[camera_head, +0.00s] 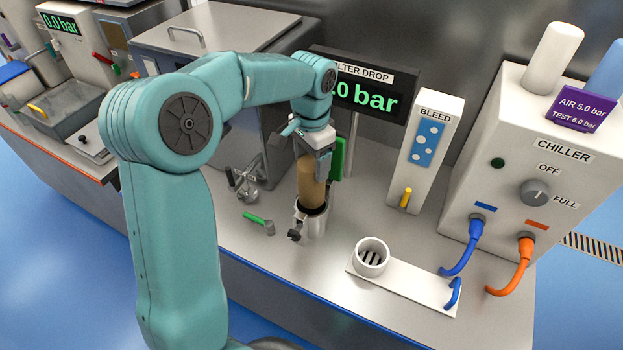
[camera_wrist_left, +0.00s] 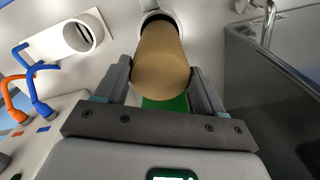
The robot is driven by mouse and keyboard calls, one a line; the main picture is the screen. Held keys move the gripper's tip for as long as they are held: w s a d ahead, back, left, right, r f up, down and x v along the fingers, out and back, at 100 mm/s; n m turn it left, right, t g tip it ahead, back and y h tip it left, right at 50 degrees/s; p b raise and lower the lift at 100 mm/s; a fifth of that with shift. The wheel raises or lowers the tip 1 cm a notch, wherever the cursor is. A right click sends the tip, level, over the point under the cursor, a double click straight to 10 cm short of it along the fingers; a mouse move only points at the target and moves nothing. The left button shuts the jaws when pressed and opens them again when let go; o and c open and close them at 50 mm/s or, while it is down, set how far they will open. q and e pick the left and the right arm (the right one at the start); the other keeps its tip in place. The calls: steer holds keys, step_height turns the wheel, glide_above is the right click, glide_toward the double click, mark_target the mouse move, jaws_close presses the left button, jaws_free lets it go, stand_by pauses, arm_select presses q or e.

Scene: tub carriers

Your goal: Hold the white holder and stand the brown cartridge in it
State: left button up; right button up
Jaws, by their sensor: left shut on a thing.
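The brown cartridge (camera_head: 312,181) stands upright, and it also shows in the left wrist view (camera_wrist_left: 163,60). My left gripper (camera_head: 314,152) is shut on its upper part, with one finger on each side in the left wrist view (camera_wrist_left: 163,82). The cartridge's lower end is at the dark mouth of a metal cup (camera_head: 311,222); how deep it sits is hidden. The white holder (camera_head: 371,257) is an empty-looking slotted ring on a white plate with a blue handle, to the right of the cup. It also shows in the left wrist view (camera_wrist_left: 83,34). My right gripper is not in view.
A green-handled tool (camera_head: 258,222) and a metal fitting (camera_head: 245,183) lie left of the cup. The chiller (camera_head: 540,165) with blue and orange hoses stands at right. The display (camera_head: 362,97) and bleed panel (camera_head: 427,140) stand behind. Bench around the holder is clear.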

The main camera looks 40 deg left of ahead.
arm_select(q)
step_height(320, 180, up, 8)
steer(key=shift+r, duration=0.25)
steer(key=shift+w, duration=0.1)
